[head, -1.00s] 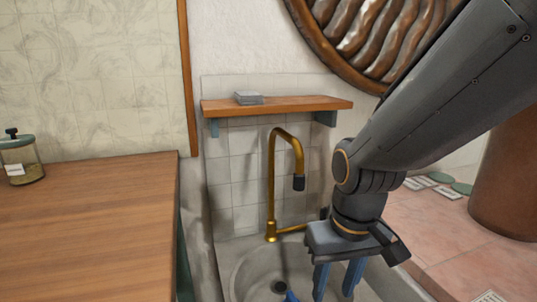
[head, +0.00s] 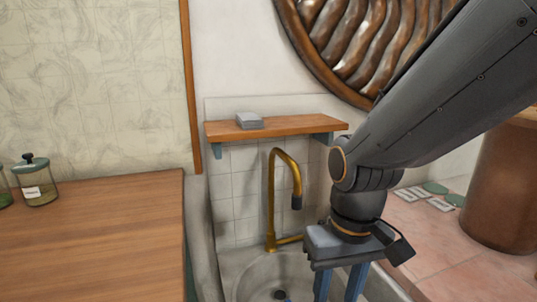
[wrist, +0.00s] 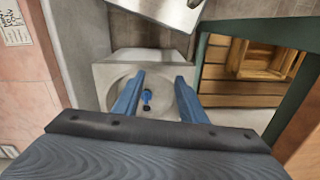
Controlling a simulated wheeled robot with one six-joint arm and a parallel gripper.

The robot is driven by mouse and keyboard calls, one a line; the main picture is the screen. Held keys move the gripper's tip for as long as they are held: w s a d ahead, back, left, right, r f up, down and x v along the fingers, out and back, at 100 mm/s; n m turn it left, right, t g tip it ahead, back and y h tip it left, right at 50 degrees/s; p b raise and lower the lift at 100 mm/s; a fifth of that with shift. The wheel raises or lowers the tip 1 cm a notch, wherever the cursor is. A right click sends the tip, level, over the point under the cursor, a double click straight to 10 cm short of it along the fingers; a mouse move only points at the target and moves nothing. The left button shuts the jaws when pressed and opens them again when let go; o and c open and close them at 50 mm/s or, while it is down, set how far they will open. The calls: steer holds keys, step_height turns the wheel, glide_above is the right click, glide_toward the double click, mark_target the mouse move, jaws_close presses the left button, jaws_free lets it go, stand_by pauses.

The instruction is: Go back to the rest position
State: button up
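My gripper (head: 340,284) hangs over the right side of the sink, with its two blue fingers pointing down. It is open, and its fingers are apart with nothing between them. In the wrist view my gripper (wrist: 158,97) shows the same gap, with the sink below.
A brass tap (head: 272,205) rises behind the sink (head: 245,262). A wooden shelf (head: 285,127) with a grey stack is above it. A wooden counter (head: 95,235) with glass jars (head: 40,188) is at left. A brown cylinder (head: 497,190) stands on pink tiles at right.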

steer(key=d+r+m+p, duration=0.2)
steer(key=d+r+p, duration=0.5)
steer(key=p, duration=0.6)
steer(key=shift+s+d+r, duration=0.3)
steer(key=shift+s+r, duration=0.15)
steer(key=shift+r, duration=0.35)
